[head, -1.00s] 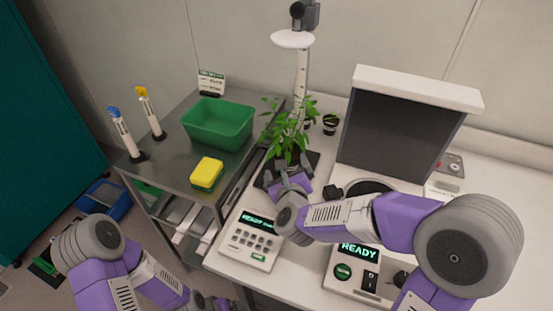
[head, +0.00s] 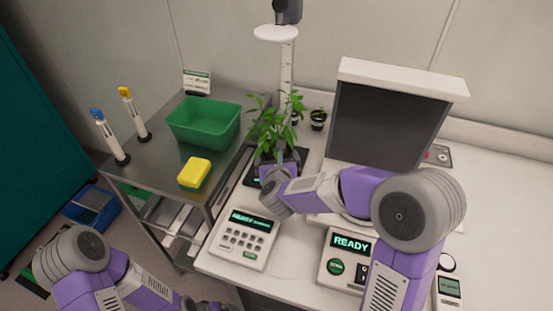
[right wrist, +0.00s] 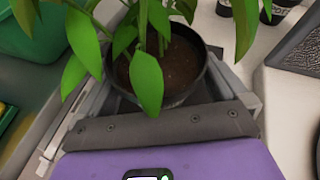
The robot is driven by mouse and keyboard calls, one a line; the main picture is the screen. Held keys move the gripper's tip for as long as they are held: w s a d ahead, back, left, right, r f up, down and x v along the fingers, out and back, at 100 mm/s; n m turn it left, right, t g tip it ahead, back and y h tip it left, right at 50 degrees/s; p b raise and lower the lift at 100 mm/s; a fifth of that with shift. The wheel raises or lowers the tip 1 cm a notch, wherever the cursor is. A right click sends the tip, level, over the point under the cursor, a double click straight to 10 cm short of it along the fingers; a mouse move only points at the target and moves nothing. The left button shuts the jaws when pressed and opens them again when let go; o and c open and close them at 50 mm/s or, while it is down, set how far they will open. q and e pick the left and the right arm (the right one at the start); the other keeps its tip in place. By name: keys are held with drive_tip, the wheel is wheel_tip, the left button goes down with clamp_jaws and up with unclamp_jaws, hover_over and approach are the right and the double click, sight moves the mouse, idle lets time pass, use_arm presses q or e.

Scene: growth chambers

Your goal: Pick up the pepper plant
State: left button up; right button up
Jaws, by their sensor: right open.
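The pepper plant (head: 268,128) is a leafy green plant in a dark round pot, standing on a black pad or scale (head: 300,158) on the white bench. In the right wrist view the plant's pot (right wrist: 197,78) with brown soil is close up, upright, between the fingers of my right gripper (right wrist: 170,90). Those fingers are open, one on each side of the pot; whether they touch it I cannot tell. In the head view my right gripper (head: 282,163) hides much of the pot. My left gripper (head: 207,305) is low at the bottom edge, partly cut off.
A keypad box (head: 243,240) and a READY control box (head: 350,258) stand in front. A dark-panelled chamber (head: 385,120) is right of the plant, with small pots (head: 318,120) behind. A steel cart on the left holds a green bin (head: 204,122) and yellow sponge (head: 195,173).

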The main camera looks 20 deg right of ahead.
drive_tip(key=shift+c, duration=0.3)
drive_tip(key=c, duration=1)
drive_tip(key=shift+o, duration=0.2)
drive_tip(key=shift+r, duration=0.15)
